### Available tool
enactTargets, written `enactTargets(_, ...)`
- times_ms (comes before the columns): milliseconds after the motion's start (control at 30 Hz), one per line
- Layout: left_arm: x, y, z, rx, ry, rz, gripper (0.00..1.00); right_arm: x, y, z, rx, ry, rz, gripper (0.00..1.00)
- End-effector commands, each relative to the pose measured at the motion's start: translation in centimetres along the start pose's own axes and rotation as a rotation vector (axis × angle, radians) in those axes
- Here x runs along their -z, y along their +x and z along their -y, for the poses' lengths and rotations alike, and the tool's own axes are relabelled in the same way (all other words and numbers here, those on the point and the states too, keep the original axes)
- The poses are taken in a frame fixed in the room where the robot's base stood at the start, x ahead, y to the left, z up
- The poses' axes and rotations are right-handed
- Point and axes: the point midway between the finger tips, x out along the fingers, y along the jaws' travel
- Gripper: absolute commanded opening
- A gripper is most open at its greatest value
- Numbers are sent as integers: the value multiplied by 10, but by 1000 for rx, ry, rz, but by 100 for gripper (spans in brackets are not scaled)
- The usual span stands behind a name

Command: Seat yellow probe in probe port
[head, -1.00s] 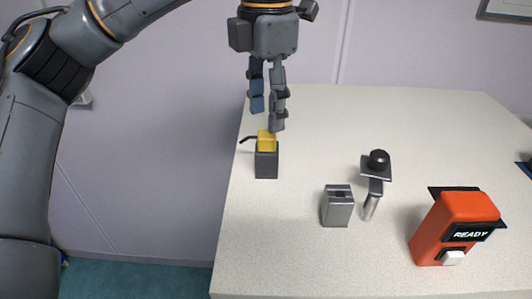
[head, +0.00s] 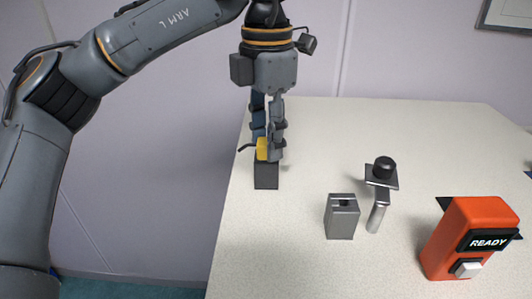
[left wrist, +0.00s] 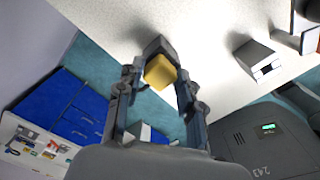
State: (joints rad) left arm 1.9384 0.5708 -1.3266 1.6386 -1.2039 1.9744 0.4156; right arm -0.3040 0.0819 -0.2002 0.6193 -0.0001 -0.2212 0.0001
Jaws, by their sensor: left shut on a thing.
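The yellow probe (head: 262,149) sits upright on a dark block-shaped holder (head: 266,174) near the table's left edge, with a short black lead sticking out to its left. My left gripper (head: 266,152) points down over it and is shut on the probe. In the left wrist view, the yellow probe (left wrist: 160,72) lies between my fingertips (left wrist: 157,76), with the dark holder (left wrist: 153,48) just beyond it. A grey metal block with a slot in its top (head: 342,216), which looks like the probe port, stands to the right. My right gripper is not in view.
A metal post with a black knob (head: 384,168) stands just right of the slotted block. An orange unit reading READY (head: 474,237) stands at the right. The table (head: 310,130) is clear behind these and between holder and slotted block.

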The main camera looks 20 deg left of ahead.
Motion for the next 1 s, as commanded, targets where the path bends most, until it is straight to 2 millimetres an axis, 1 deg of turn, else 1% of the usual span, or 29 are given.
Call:
enactTargets(767,0,-54,0,0,0,1,6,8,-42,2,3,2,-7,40)
enactTargets(1000,0,-72,0,0,0,1,6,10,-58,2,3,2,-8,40)
